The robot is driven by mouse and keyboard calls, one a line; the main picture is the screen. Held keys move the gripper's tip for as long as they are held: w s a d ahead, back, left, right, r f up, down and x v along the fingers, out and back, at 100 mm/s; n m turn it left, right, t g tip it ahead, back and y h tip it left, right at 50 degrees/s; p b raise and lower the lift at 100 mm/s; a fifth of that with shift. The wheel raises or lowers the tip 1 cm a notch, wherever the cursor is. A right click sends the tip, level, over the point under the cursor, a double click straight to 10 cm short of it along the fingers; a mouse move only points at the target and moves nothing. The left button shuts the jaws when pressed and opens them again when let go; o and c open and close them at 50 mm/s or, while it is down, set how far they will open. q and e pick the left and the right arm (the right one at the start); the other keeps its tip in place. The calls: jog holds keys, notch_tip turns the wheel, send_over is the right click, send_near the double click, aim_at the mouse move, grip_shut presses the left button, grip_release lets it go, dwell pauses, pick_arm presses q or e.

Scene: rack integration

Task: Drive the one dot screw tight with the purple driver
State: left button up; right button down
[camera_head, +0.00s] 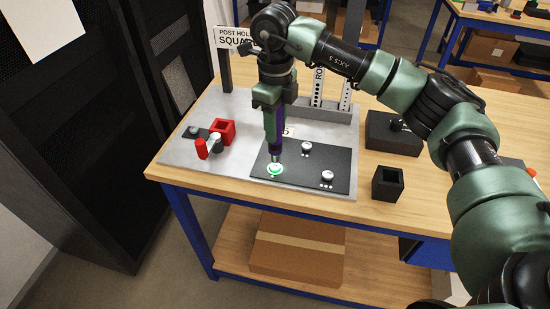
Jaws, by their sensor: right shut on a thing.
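My right gripper (271,103) is shut on the purple driver (274,130), which stands upright with its tip down. The driver's tip is at a screw (275,170) with a green glowing ring around it, at the left of the black plate (300,180). I cannot tell how firmly the tip sits in the screw. Two other pale screws show on the plate, one at the back (306,147) and one at the right (327,176) with several small dots in front of it. The dots at the green-ringed screw are too small to read surely. My left gripper is not in view.
The plate lies on a grey board (215,173) on a wooden table. Red parts (222,131) stand left of the driver. A black open box (387,182) and a black block (393,135) stand to the right. A dark rack (80,130) is at the left.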

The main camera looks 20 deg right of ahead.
notch_tip(320, 180, up, 4)
jog(key=shift+r+p, duration=0.25)
jog(key=shift+p, duration=0.9)
jog(key=s+a+f+n, duration=0.1)
jog(key=s+f+n, duration=0.3)
jog(key=s+n, duration=0.5)
jog(key=s+a+f+n, duration=0.1)
jog(key=s+f+n, duration=0.3)
jog(key=s+n, duration=0.5)
jog(key=n, duration=1)
jog(key=shift+s, duration=0.4)
